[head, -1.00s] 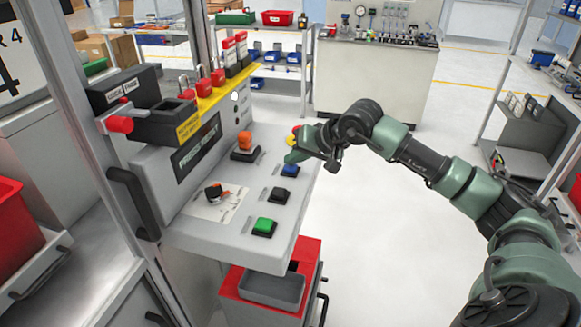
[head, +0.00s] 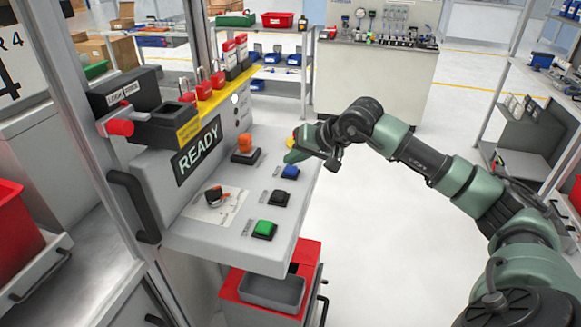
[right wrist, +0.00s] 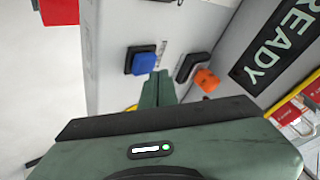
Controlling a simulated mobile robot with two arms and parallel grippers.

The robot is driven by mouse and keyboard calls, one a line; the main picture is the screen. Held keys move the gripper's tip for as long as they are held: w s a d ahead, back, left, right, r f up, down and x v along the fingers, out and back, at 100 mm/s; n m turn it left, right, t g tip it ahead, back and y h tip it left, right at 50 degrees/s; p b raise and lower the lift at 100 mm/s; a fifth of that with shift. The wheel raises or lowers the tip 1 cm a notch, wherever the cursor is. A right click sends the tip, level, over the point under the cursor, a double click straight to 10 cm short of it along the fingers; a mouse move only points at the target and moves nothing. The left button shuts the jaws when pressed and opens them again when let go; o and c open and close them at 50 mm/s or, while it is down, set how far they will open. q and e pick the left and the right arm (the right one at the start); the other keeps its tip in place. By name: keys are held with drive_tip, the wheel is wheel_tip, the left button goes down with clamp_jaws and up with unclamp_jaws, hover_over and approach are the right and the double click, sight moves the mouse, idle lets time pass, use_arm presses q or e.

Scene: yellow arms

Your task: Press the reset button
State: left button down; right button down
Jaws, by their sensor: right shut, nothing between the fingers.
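The blue button (head: 290,172) sits in a black housing on the grey control panel (head: 240,205). It also shows in the right wrist view (right wrist: 143,63). My right gripper (head: 290,157) is shut and empty, with its fingertips just above and behind the blue button in the head view. In the right wrist view the green fingertips (right wrist: 160,76) end close beside the button, and a gap seems to show. The display (head: 197,151) reads READY. The button labels are too small to read. My left gripper is not in view.
The panel also bears a black button (head: 280,198), a green button (head: 264,229), an orange switch (head: 245,143) and a rotary knob (head: 214,195). A yellow-ringed red button (head: 293,139) is partly hidden behind my gripper. Open floor lies right of the panel.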

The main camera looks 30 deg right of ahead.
sight(294, 170)
drive_tip(key=shift+r, duration=0.3)
drive_tip(key=shift+r+p, duration=1.5)
drive_tip(key=shift+r, duration=0.95)
drive_tip(key=shift+f, duration=0.15)
